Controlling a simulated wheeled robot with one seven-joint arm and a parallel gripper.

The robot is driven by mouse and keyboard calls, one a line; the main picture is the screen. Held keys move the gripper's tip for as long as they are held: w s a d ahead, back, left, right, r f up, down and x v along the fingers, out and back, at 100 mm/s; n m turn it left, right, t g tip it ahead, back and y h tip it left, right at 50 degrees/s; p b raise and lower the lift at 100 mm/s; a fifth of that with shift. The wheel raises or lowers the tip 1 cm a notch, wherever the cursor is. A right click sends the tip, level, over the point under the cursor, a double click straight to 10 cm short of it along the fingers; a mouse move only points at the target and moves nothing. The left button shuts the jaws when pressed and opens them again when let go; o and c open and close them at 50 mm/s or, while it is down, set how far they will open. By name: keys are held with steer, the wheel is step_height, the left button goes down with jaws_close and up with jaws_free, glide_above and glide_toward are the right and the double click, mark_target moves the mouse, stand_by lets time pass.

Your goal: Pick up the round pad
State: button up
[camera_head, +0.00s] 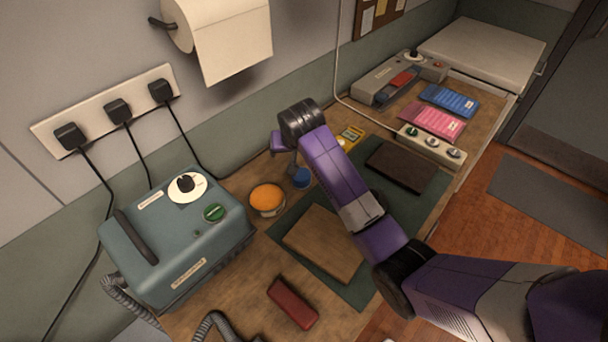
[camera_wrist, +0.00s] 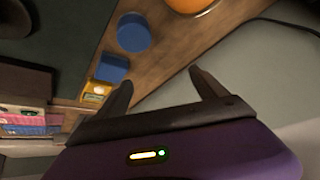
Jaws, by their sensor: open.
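The round pad appears to be the orange disc (camera_head: 267,196) on a pale round tin or dish at the back of the wooden bench. In the wrist view only part of the orange disc (camera_wrist: 192,3) shows, cut off by the top edge. My gripper (camera_head: 292,166) is to the right of it in the head view, near a small round blue thing (camera_head: 302,177). In the wrist view my gripper (camera_wrist: 160,80) has its two dark fingers spread apart with nothing between them. The fingers are apart from the orange disc.
A teal machine (camera_head: 178,238) stands left of the disc. A brown board (camera_head: 323,243) lies on a green mat (camera_head: 354,291) in front. A dark red block (camera_head: 292,304) lies at the front. A squarish blue thing (camera_wrist: 112,68) is near the fingers. The wall is close behind.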

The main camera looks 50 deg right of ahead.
mark_target(301, 174)
steer(key=shift+s+d+f+m+g+p, duration=0.2)
steer(key=shift+s+d+f+g, duration=0.15)
steer(key=shift+f, duration=1.35)
steer(key=shift+s+d+f+m+g+p, duration=0.15)
steer(key=shift+s+d+f+g, duration=0.2)
steer(key=shift+f, duration=1.3)
steer(key=shift+s+d+f+m+g+p, duration=0.2)
steer(key=shift+s+f+g, duration=0.2)
steer(key=shift+f, duration=1.3)
steer(key=c, duration=1.5)
steer(key=shift+r, duration=0.1)
step_height(301, 174, up, 20)
steer(key=shift+f+b, duration=0.1)
steer(key=shift+b, duration=0.8)
